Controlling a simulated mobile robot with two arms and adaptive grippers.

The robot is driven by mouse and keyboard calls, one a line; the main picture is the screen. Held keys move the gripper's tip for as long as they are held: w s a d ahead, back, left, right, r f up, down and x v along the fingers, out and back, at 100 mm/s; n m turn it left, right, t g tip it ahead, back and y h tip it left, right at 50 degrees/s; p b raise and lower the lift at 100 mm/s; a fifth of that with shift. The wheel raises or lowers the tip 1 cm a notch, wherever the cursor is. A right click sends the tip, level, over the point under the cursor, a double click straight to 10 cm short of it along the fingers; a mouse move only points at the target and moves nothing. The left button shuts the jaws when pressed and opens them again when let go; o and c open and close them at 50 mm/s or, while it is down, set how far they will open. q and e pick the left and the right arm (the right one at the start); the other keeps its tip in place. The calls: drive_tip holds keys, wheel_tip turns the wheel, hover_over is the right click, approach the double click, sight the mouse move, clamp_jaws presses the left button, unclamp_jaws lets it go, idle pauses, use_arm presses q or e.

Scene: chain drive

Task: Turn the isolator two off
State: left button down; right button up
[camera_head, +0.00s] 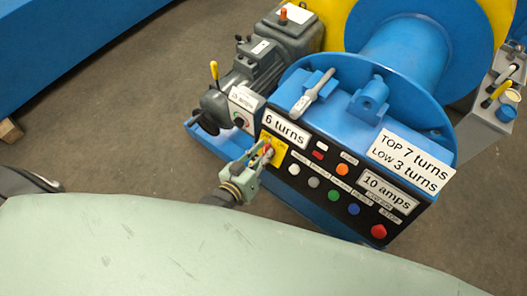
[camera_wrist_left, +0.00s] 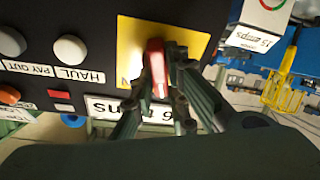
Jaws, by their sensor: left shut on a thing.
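A red isolator handle (camera_wrist_left: 157,68) sits on a yellow plate (camera_wrist_left: 130,38) on the black control panel. In the head view the yellow plate (camera_head: 279,149) is at the panel's upper left end, below the "6 turns" label, and the handle is mostly covered by my gripper. My left gripper (camera_head: 262,153) is shut on the red handle. In the left wrist view its fingers (camera_wrist_left: 172,85) lie on both sides of the handle. Most of the plate's lettering is hidden, and I cannot read a number on it. My right gripper is not in view.
The panel carries several buttons, including a red one (camera_head: 378,231) and a green one (camera_head: 333,195). A grey lever (camera_head: 312,94) rises above the panel.

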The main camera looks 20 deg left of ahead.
use_arm(q)
drive_tip(key=n+y+p, duration=0.1)
drive_tip(key=n+p, duration=0.1)
drive_tip(key=n, duration=0.3)
drive_tip(key=shift+n, duration=0.4)
drive_tip(key=shift+f+y, duration=0.1)
drive_tip(key=shift+y, duration=0.2)
drive_tip(key=c, duration=1.7)
unclamp_jaws()
drive_tip(key=shift+a, duration=0.1)
drive_tip(key=shift+s, duration=0.1)
drive_tip(key=v, duration=1.1)
drive_tip(key=shift+s+r, duration=0.3)
drive_tip(key=shift+s, duration=0.05)
